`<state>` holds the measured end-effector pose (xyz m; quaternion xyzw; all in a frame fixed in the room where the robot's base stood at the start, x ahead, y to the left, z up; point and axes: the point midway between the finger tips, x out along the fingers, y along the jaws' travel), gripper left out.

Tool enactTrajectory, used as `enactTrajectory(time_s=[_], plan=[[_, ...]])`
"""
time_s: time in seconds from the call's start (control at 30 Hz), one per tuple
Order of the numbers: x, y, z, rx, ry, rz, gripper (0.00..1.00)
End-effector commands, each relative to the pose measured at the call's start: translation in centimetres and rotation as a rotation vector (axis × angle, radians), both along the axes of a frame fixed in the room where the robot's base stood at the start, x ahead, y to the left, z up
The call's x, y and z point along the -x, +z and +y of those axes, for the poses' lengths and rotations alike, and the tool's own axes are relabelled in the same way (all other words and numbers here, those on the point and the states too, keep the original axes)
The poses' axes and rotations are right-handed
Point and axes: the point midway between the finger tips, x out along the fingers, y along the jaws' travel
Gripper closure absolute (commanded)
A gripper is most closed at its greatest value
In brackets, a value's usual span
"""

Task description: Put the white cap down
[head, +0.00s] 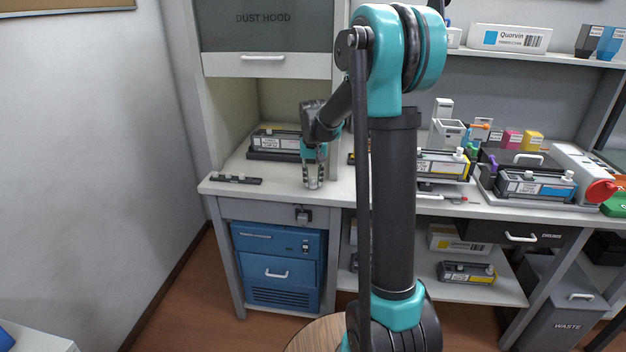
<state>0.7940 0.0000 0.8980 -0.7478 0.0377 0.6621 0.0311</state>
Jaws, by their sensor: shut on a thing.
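My gripper (313,184) points straight down just above or at the front part of the bench (340,188), below the dust hood opening. Its fingers are shut on a small pale thing, taken as the white cap (313,172); the fingers hide most of it. I cannot tell whether it touches the bench top. A black toner cartridge with a pale label (275,141) lies behind and left of my gripper, under the hood.
A flat dark holder (236,180) with small pale pieces lies left of my gripper. The raised hood sash (264,30) hangs above. Labelled cartridges (442,165) and a red-ended device (590,178) stand to the right. Bare bench shows between the holder and my gripper.

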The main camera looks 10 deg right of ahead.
Motion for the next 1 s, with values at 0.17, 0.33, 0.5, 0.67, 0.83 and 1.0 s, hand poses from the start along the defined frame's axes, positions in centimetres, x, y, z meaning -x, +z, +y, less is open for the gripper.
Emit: enactTrajectory(time_s=[0.17, 0.33, 0.5, 0.67, 0.83, 1.0], plan=[[0.0, 0.0, 0.0, 0.0, 0.0, 0.0, 0.85], [0.0, -0.3, 0.0, 0.0, 0.0, 0.0, 0.71], [0.0, -0.2, 0.0, 0.0, 0.0, 0.0, 0.53], [0.0, -0.2, 0.0, 0.0, 0.0, 0.0, 0.53], [0.0, 0.1, 0.0, 0.0, 0.0, 0.0, 0.53], [0.3, 2.2, 0.0, 0.0, 0.0, 0.0, 0.53]])
